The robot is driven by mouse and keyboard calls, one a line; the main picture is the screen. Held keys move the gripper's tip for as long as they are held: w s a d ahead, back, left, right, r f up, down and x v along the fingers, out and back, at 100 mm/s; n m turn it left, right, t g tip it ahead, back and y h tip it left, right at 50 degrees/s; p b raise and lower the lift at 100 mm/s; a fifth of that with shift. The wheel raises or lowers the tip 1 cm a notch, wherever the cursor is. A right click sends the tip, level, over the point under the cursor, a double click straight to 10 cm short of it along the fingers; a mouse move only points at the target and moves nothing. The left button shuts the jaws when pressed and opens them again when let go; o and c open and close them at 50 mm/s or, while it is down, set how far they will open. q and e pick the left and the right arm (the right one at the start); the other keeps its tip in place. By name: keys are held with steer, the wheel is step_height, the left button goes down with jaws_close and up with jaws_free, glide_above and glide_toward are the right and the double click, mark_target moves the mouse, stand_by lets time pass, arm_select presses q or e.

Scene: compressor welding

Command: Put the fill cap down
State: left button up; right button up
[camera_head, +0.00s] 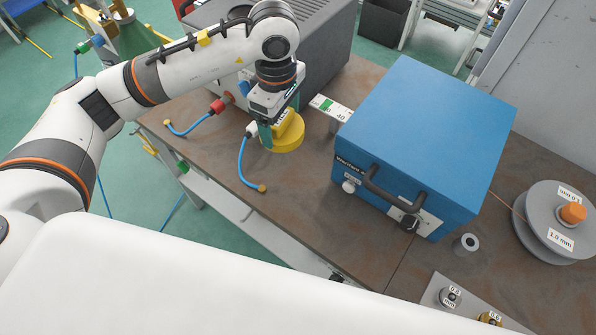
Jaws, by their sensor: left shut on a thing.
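The fill cap, which I take to be the round yellow piece (290,138), is low over the brown table, left of the blue box. My left gripper (277,125) points down and is shut on the yellow cap, with a teal finger at its left side. The gripper hides part of the cap's top. I cannot tell whether the cap's underside touches the table. My right gripper is not in view.
A blue box (430,125) with a black handle stands right of the gripper. A wire spool (556,240) is at right. The front table (330,220) is clear.

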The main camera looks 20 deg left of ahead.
mark_target(292, 125)
arm_select(q)
steer(key=f+n, duration=0.1)
steer(key=n, duration=0.1)
steer(key=d+n, duration=0.1)
steer(key=n, duration=0.2)
steer(key=f+n, duration=0.1)
steer(key=n, duration=0.1)
steer(key=shift+w+d+f, duration=0.3)
steer(key=shift+w, duration=0.1)
steer(key=n, duration=0.2)
steer(key=f+n, duration=0.1)
steer(key=n, duration=0.1)
steer(key=shift+d+f+b, duration=0.15)
steer(key=shift+f+b, duration=0.05)
steer(key=shift+b, duration=0.2)
steer(key=f+n, duration=0.2)
steer(key=f, duration=0.1)
steer(key=f+n+p, duration=0.1)
steer(key=f, duration=0.3)
steer(key=f+n, duration=0.2)
steer(key=f, duration=0.2)
steer(key=shift+d+f+n, duration=0.15)
steer(key=shift+d+n, duration=0.1)
steer(key=shift+n, duration=0.05)
steer(key=shift+w+f, duration=0.1)
steer(key=shift+f, duration=0.1)
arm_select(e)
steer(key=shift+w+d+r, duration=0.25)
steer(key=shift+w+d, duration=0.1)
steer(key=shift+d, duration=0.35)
